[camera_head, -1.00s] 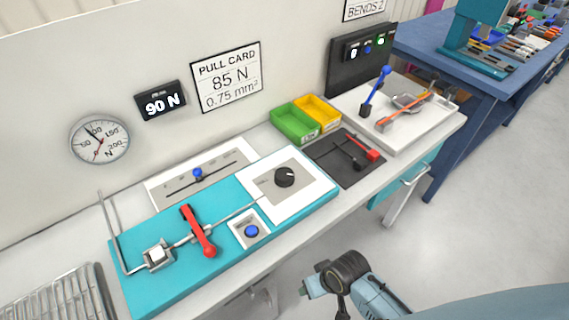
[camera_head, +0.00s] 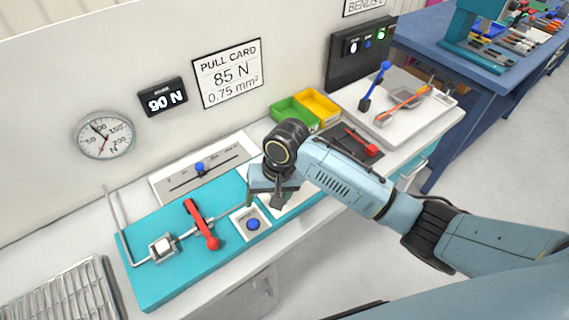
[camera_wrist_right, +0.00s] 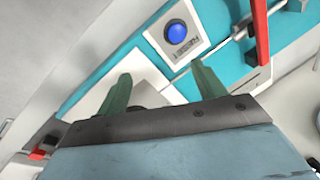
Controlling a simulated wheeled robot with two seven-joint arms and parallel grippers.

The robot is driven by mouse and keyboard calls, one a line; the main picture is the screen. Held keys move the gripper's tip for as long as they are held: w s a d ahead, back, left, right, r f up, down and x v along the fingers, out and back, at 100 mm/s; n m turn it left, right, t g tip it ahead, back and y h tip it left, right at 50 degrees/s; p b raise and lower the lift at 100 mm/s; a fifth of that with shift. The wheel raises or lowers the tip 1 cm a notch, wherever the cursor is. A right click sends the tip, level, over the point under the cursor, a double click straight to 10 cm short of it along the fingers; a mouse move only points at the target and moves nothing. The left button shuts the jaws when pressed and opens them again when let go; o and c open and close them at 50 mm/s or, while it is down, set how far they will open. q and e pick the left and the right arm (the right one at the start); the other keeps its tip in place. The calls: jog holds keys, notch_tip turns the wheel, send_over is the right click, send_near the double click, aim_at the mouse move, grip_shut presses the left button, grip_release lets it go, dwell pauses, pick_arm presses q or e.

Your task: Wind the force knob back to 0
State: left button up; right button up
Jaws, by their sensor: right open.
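The black force knob is hidden behind my right gripper in the head view. Its white plate (camera_head: 318,190) shows only in part around my gripper, on the teal base (camera_head: 165,282). My right gripper (camera_head: 270,199) is open and points down over this plate. In the right wrist view its two green fingers (camera_wrist_right: 160,78) are apart, with the white plate (camera_wrist_right: 103,92) below them. A dark rounded patch at the gripper's edge may be the knob (camera_wrist_right: 140,107). The display (camera_head: 163,98) reads 90 N. My left gripper is out of view.
A blue button (camera_head: 253,224) sits close beside my right gripper. A red lever (camera_head: 201,224) and a metal clamp block (camera_head: 162,248) stand farther left. A slider with a blue knob (camera_head: 199,167) lies behind. Green (camera_head: 294,111) and yellow (camera_head: 318,105) bins stand at the back.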

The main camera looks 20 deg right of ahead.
jog(key=w+d+r+m+h, duration=0.3)
jog(key=w+d+r+m, duration=0.3)
jog(key=w+r, duration=0.4)
jog(key=shift+n+g, duration=0.3)
jog(key=shift+n, duration=0.1)
jog(key=f, duration=0.8)
jog(key=d+f, duration=0.1)
jog(key=f, duration=0.4)
jog(key=shift+w, duration=0.2)
jog(key=shift+c, duration=0.4)
jog(key=shift+r, duration=0.1)
jog(key=c, duration=0.9)
jog(key=shift+n, duration=0.3)
